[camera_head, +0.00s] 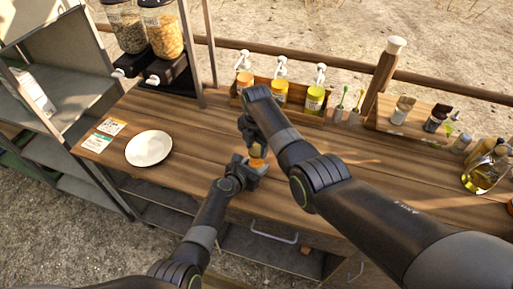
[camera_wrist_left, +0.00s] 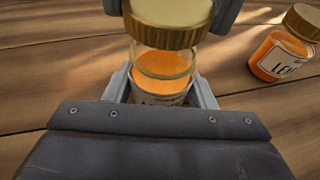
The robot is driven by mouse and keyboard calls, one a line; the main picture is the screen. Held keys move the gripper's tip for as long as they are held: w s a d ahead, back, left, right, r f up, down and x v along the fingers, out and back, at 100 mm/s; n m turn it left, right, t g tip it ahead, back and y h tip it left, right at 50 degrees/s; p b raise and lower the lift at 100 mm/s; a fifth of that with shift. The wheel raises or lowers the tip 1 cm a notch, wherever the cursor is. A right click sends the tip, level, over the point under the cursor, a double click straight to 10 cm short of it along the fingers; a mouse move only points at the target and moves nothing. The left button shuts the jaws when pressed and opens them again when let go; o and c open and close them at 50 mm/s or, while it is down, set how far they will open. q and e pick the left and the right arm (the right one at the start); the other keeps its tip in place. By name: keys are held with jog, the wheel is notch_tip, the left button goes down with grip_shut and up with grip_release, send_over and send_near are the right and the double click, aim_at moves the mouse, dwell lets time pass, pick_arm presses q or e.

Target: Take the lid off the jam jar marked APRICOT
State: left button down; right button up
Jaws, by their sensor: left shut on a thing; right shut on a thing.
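A glass jar of orange jam (camera_wrist_left: 163,88) stands between the fingers of my left gripper (camera_head: 252,172), which is shut on it. Its label is mostly hidden; only the start, seemingly an "A", shows. My right gripper (camera_head: 255,142) is above it and shut on the gold lid (camera_wrist_left: 168,24). In the left wrist view the lid is over the jar, and the glass rim and jam surface show below it. The lid looks raised off the rim, but the size of the gap is hard to tell.
Another jar, its label starting "LE" (camera_wrist_left: 280,56), stands to the right with its gold lid on. A white plate (camera_head: 149,148) and cards (camera_head: 103,135) lie at the left. A rack of pump bottles (camera_head: 280,94) stands behind. Oil bottles (camera_head: 484,171) are at the right.

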aim_at(257, 150)
jog(key=shift+r, duration=0.25)
jog(key=shift+r, duration=2)
pick_arm(q)
jog(key=c, duration=0.5)
grip_release()
